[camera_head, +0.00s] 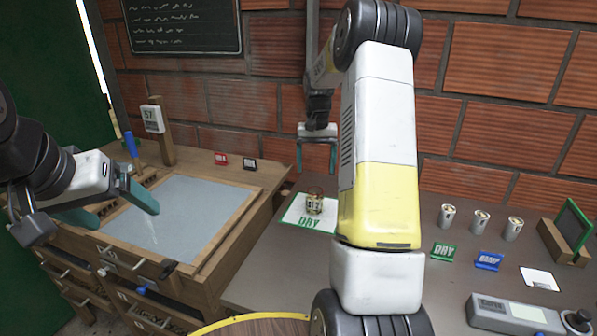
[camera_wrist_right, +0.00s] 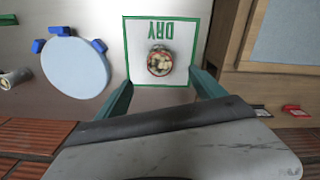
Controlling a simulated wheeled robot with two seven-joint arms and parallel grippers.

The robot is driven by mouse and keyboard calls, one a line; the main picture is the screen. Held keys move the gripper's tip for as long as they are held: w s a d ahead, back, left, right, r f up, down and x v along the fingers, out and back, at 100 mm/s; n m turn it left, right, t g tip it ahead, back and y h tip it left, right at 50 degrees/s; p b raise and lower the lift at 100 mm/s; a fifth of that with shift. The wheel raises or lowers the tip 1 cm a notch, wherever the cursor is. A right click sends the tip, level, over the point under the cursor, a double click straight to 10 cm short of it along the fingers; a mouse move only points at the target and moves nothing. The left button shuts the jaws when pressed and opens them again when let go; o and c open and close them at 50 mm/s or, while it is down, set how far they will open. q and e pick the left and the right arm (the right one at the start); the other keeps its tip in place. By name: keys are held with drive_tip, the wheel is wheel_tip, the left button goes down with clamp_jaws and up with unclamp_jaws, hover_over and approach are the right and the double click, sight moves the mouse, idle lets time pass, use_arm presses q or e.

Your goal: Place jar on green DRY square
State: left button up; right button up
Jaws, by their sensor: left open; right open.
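The glass jar (camera_head: 314,201) stands upright on the green-bordered white DRY square (camera_head: 296,216) on the grey table. It carries a label and shows pale and reddish contents from above in the right wrist view (camera_wrist_right: 160,62). There the jar lies inside the green border of the square (camera_wrist_right: 137,76). My right gripper (camera_head: 317,170) is open and empty, above and behind the jar, with its teal fingers pointing down. The fingers also show in the right wrist view (camera_wrist_right: 160,97), apart from the jar. My left gripper (camera_head: 128,212) is open and empty over the wooden tray's left side.
A wooden tray with a grey-blue surface (camera_head: 182,218) stands left. A pale round disc (camera_wrist_right: 78,67) lies beside the square.

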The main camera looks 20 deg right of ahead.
drive_tip(key=s+a+r+n+t, duration=0.25)
drive_tip(key=s+a+r, duration=0.55)
drive_tip(key=s+r, duration=0.45)
drive_tip(key=s+a+r+n+t+y, duration=0.1)
drive_tip(key=s+a, duration=0.3)
drive_tip(key=s, duration=0.5)
drive_tip(key=s+a+r+n+t+y, duration=0.1)
drive_tip(key=s+a, duration=0.3)
drive_tip(key=s, duration=0.4)
drive_tip(key=shift+s+r+t, duration=0.25)
drive_tip(key=shift+s+t, duration=0.1)
drive_tip(key=shift+t, duration=0.5)
drive_tip(key=shift+a+n, duration=0.1)
drive_tip(key=shift+n, duration=0.15)
